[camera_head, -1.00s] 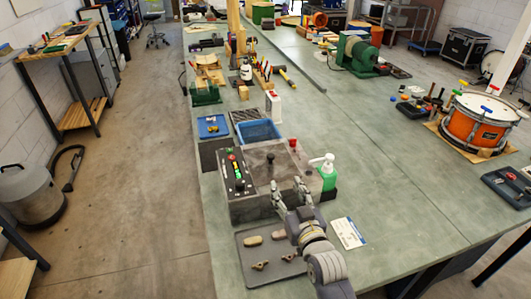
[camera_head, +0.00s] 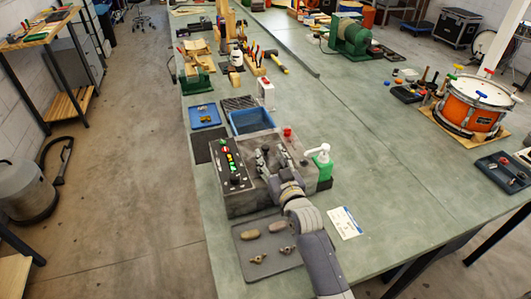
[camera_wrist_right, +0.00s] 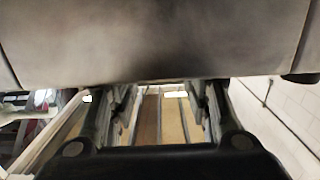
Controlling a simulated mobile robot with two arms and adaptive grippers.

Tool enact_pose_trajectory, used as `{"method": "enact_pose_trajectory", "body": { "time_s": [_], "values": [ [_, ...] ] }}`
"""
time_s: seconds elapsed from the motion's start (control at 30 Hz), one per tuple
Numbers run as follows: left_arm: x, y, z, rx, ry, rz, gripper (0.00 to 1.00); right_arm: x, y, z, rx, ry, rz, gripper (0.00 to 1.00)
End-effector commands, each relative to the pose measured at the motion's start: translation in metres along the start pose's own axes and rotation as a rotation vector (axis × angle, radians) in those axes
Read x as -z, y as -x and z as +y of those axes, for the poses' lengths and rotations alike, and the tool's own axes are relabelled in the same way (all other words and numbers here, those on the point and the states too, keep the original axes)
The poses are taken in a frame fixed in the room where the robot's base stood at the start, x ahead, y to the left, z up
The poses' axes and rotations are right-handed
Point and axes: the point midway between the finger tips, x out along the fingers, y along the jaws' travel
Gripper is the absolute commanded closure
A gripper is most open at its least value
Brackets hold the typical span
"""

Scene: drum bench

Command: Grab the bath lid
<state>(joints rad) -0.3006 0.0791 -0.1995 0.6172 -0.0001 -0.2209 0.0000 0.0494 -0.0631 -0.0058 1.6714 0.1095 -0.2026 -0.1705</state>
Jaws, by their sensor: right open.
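The bath is a grey box on the bench in the head view, with a grey metal lid (camera_head: 262,139) on top. My right gripper (camera_head: 266,152) is over the lid, its fingers near where the lid's black knob stands. The fingers hide the knob, so I cannot tell whether they touch it. In the right wrist view the two fingers (camera_wrist_right: 160,105) are apart with nothing visible between them, and a blurred grey surface fills the top. My left gripper is not in view.
A control panel (camera_head: 231,163) is on the bath's left side. A green soap bottle (camera_head: 322,167) stands at its right, a blue bin (camera_head: 250,121) behind it. A dark tray (camera_head: 249,277) with several small parts lies in front.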

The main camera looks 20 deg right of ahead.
Motion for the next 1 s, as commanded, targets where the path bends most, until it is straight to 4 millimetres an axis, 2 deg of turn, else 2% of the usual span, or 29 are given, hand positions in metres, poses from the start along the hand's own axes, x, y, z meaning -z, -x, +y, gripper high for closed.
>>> {"method": "enact_pose_trajectory", "body": {
  "time_s": [0.1, 0.3, 0.6, 0.63, 0.8, 0.83, 1.0],
  "values": [
    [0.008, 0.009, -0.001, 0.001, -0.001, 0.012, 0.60, 0.003, -0.016, 0.002, 0.000, 0.001, 0.000, 0.55],
    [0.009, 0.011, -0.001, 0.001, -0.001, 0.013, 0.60, 0.001, -0.035, 0.002, 0.000, 0.000, 0.000, 0.55],
    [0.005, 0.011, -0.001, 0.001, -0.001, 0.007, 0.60, 0.000, -0.039, 0.002, 0.000, 0.001, 0.000, 0.55],
    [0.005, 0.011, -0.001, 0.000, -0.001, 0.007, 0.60, 0.000, -0.039, 0.002, 0.000, 0.001, 0.000, 0.58],
    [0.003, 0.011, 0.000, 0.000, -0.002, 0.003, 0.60, 0.000, -0.039, 0.002, 0.000, 0.001, 0.000, 0.96],
    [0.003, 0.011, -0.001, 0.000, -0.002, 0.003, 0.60, 0.000, -0.039, 0.002, 0.000, 0.001, 0.000, 1.00],
    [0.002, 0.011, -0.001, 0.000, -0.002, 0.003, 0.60, 0.001, -0.039, 0.002, 0.000, 0.001, 0.002, 1.00]
  ]
}}
